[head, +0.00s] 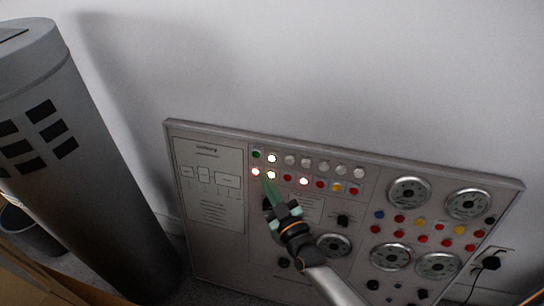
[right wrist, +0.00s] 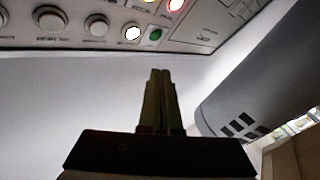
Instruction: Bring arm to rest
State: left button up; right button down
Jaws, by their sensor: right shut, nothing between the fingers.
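My right gripper (head: 268,181) is in front of the upper left part of the control panel (head: 215,245) in the head view, with its arm coming in from the lower right. Its fingers are shut with nothing between them. In the right wrist view the closed fingers (right wrist: 159,75) point up toward the panel, below a green button (right wrist: 155,35) and a lit white button (right wrist: 132,33). Whether the fingertips touch the panel cannot be told. My left gripper is not in view.
A grey cylinder (head: 85,190) with dark square openings stands left of the panel. The panel carries lit lamps, several buttons and round dials (head: 409,192). A black plug (head: 490,263) sits in a wall socket at the right. A bin (head: 30,232) stands at the far left.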

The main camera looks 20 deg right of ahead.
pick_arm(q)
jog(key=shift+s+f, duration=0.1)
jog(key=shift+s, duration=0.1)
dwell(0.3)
pick_arm(e)
jog(key=s+a+f+m+g+y, duration=0.1)
jog(key=s+f+g, duration=0.5)
jog(key=s, duration=0.4)
jog(key=s+a+f+m+g, duration=0.1)
jog(key=s+f+g, duration=0.3)
jog(key=s+f, duration=0.5)
pick_arm(q)
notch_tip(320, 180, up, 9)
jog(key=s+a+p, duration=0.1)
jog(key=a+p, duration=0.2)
jog(key=p, duration=1)
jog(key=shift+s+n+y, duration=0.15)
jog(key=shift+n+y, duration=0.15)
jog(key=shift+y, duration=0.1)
pick_arm(e)
jog(key=s+d+r, duration=0.1)
jog(key=s+r, duration=0.1)
jog(key=r, duration=0.3)
jog(key=s+d+r+m+h, duration=0.1)
jog(key=s+d+r, duration=0.1)
jog(key=r, duration=0.3)
jog(key=shift+s+d+r, duration=0.2)
jog(key=shift+d+r, duration=0.1)
jog(key=shift+r, duration=0.1)
